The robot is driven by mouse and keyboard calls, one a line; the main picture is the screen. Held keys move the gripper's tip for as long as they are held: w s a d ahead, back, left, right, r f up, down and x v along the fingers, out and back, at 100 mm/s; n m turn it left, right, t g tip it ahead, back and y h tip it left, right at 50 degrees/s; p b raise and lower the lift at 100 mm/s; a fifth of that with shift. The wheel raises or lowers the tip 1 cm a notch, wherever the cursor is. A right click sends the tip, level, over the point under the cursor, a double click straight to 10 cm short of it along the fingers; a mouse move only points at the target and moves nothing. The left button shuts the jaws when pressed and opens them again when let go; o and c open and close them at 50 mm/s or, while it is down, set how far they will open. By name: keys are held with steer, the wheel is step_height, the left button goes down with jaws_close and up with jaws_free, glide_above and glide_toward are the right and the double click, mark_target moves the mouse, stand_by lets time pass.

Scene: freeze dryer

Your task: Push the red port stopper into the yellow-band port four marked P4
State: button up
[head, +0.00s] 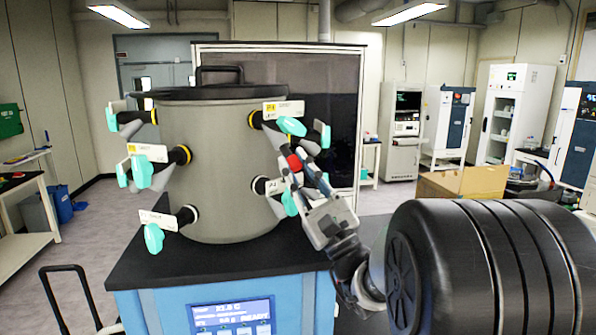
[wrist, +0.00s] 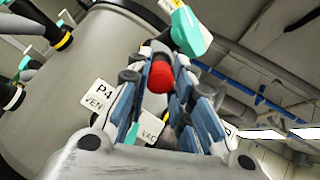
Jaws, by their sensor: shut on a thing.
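The red port stopper (head: 294,162) is held between the fingertips of my gripper (head: 291,174), to the right of the grey drying chamber (head: 220,150). In the wrist view the red stopper (wrist: 161,76) sits between the two fingers, apart from the chamber wall as far as I can tell. A white plate marked P4 (wrist: 97,97) shows just left of the fingers in the wrist view. The port that it belongs to is largely hidden behind my gripper. In the head view a yellow-marked label plate (head: 283,109) hangs above the stopper; its writing is too small to read surely.
Several ports with teal-handled valves, such as one at the upper right (head: 292,126) and one at lower left (head: 153,238), crowd the chamber sides. The chamber stands on a black-topped blue cabinet (head: 170,305). A cardboard box (head: 462,182) stands farther right.

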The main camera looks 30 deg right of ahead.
steer(key=shift+x, duration=1)
stand_by(0.8)
steer(key=o, duration=1)
steer(key=shift+c, duration=0.2)
